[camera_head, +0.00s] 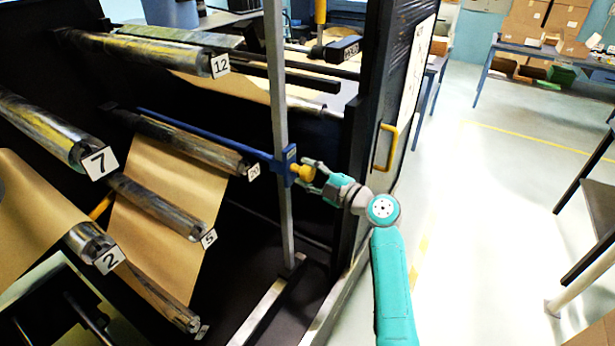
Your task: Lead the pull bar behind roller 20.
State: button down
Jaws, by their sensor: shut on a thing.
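The pull bar (207,135) is a long blue bar running from the dark back of the machine to a blue block (287,166) at the grey upright post. A yellow knob (304,173) sits at its near end. My gripper (309,175) is shut on the knob, right of the post. Roller 20 (190,141) is a dark metal roller with a white "20" tag at its near end. The bar shows along the roller's upper edge, close to it. The brown paper (160,184) rises past roller 5 to just under roller 20. Its join to the bar is hidden.
Roller 5 (165,208) is below roller 20. Roller 7 (50,132) and roller 2 (91,243) are left. Roller 12 (165,53) is above. The grey post (279,100) stands beside my gripper. A dark door (385,90) with a yellow handle is right; open floor lies beyond.

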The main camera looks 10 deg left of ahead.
jog(key=shift+s+a+r, duration=0.2)
jog(key=shift+s+r, duration=0.4)
jog(key=shift+r, duration=0.05)
jog(key=shift+s+a+r, duration=0.25)
jog(key=shift+s+r, duration=0.3)
jog(key=shift+r, duration=0.15)
jog(key=shift+s+a+r, duration=0.2)
jog(key=shift+s+r, duration=0.4)
jog(key=shift+r, duration=0.05)
jog(key=s+a+r, duration=0.4)
jog(key=s, duration=0.7)
jog(key=s+a+r, duration=0.4)
jog(key=s, duration=0.7)
jog(key=s+a+r, duration=0.4)
jog(key=s, duration=0.7)
jog(key=shift+s+r, duration=0.25)
jog(key=shift+a, duration=0.1)
jog(key=shift+s+r, duration=0.1)
jog(key=shift+s, duration=0.05)
